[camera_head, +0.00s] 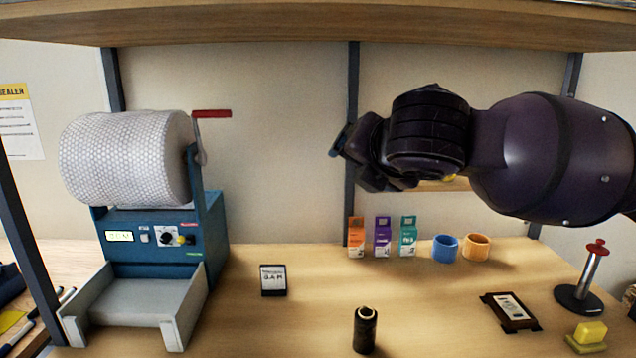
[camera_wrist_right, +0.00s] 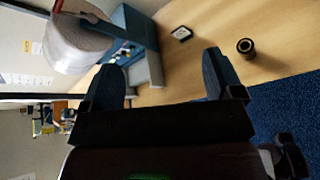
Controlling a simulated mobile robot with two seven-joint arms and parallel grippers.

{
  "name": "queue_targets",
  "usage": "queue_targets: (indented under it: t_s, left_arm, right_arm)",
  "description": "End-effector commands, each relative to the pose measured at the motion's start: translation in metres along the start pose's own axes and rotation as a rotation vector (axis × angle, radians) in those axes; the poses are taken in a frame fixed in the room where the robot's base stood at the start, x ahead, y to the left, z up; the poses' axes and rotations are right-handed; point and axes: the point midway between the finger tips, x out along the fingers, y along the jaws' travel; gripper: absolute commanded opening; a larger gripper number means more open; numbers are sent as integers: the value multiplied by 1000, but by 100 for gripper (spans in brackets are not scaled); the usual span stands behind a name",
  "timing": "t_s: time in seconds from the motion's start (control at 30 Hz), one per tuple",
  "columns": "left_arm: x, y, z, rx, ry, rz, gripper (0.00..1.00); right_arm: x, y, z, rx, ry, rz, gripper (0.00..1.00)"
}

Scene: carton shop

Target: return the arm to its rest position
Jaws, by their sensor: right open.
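My right arm comes in from the right in the head view, raised above the bench. Its right gripper (camera_head: 345,150) points left and is seen from the side there. In the right wrist view the right gripper (camera_wrist_right: 165,80) shows two dark fingers spread wide apart with nothing between them. It hangs in the air, touching nothing that I can see. My left gripper is in neither view.
A blue sealer machine (camera_head: 150,232) with a bubble-wrap roll (camera_head: 125,160) stands left. A black cylinder (camera_head: 365,330), a small card stand (camera_head: 273,281), several small boxes (camera_head: 382,237), a blue ring (camera_head: 445,248) and a red-topped post (camera_head: 590,270) stand on the bench. A shelf (camera_head: 320,25) crosses above.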

Motion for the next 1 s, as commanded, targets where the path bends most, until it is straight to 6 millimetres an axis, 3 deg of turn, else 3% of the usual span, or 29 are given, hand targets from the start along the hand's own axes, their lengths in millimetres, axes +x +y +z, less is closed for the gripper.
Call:
queue_targets:
  t_s: [0.1, 0.4, 1.0]
  left_arm:
    - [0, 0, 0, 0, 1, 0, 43]
    - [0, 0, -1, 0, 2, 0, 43]
    - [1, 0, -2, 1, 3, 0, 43]
  right_arm:
    - [13, -18, -34, 114, 63, -3, 86]
    - [31, -60, -102, 438, 178, -33, 86]
    - [30, -167, -206, 1203, 247, -232, 86]
